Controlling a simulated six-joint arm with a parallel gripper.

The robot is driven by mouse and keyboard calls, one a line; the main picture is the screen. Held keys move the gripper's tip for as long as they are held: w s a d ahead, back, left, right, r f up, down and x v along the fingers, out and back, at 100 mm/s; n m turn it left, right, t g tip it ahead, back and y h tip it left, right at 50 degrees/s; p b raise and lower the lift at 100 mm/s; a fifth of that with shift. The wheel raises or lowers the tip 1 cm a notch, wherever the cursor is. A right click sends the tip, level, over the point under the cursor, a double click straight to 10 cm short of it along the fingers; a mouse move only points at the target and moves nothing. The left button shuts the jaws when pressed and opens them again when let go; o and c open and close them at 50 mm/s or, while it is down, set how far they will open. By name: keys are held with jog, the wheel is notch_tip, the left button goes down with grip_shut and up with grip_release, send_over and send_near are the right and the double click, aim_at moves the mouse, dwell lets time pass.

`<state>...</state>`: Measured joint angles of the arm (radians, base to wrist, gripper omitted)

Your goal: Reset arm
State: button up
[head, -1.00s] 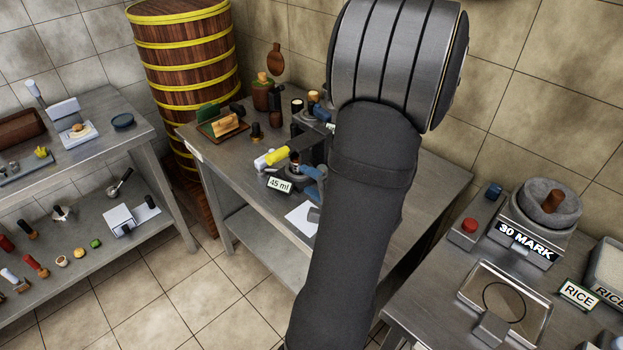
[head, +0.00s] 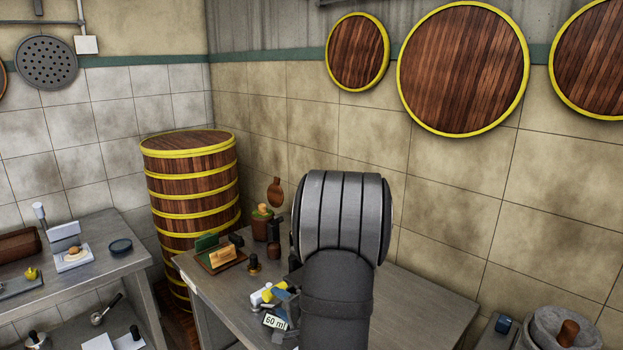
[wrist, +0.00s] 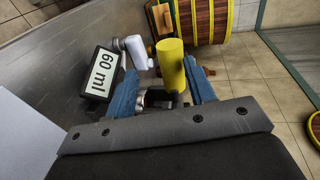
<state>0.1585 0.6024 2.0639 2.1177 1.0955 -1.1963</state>
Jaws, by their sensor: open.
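My gripper (wrist: 163,88) shows in the wrist view with its two blue fingers apart. A yellow cylinder (wrist: 171,65) and a white cylindrical piece (wrist: 137,52) stand just beyond and between the fingertips; I cannot tell whether a finger touches them. In the head view the display (head: 275,321) and yellow cylinder (head: 271,294) sit on the middle table, left of my arm. My arm hides most of the gripper there.
A tall yellow-banded wooden steamer tower (head: 191,195) stands behind the middle table (head: 425,310). A left table (head: 90,275) holds a blue dish (head: 120,246). A stone bowl (head: 555,330) is at lower right. The middle table's right part looks clear.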

jog(key=shift+w+a, duration=0.15)
jog(key=shift+a, duration=0.05)
jog(key=v, duration=1.1)
jog(key=w+a+m, duration=0.1)
jog(key=w+a, duration=1)
jog(key=w, duration=0.1)
jog(key=shift+w+f, duration=0.25)
jog(key=shift+f, duration=0.05)
dwell(0.9)
dwell(0.7)
jog(key=shift+f+n, duration=0.4)
jog(key=shift+f, duration=0.8)
